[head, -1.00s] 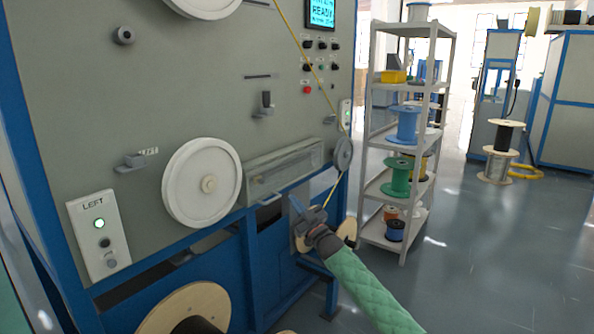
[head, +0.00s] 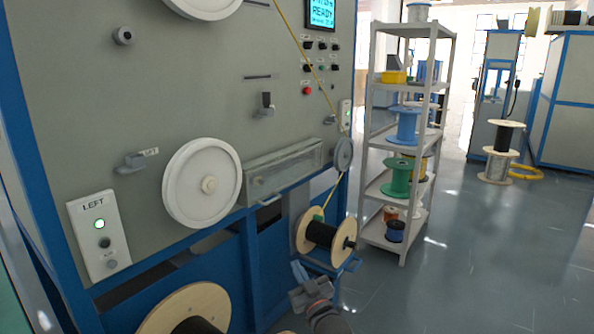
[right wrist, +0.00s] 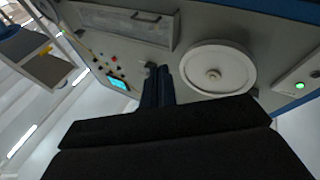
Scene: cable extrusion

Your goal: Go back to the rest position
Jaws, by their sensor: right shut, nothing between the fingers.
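My right gripper (head: 300,277) is low in the head view, in front of the blue machine frame. It is shut and empty, and stands apart from the spool (head: 325,235) above it. In the right wrist view my shut fingers (right wrist: 158,85) point toward the grey machine panel, with nothing between them. The spool has wooden flanges and a dark core, and sits at the machine's lower right. A yellow cable (head: 331,192) runs down to it from a small grey pulley (head: 343,154). My left gripper is not in view.
The machine panel (head: 200,80) fills the left, with a large white wheel (head: 202,183) also seen in the right wrist view (right wrist: 217,70). Another spool (head: 187,303) is at the lower left. A shelf rack (head: 372,160) with coloured spools stands to the right. The floor (head: 480,260) at right is clear.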

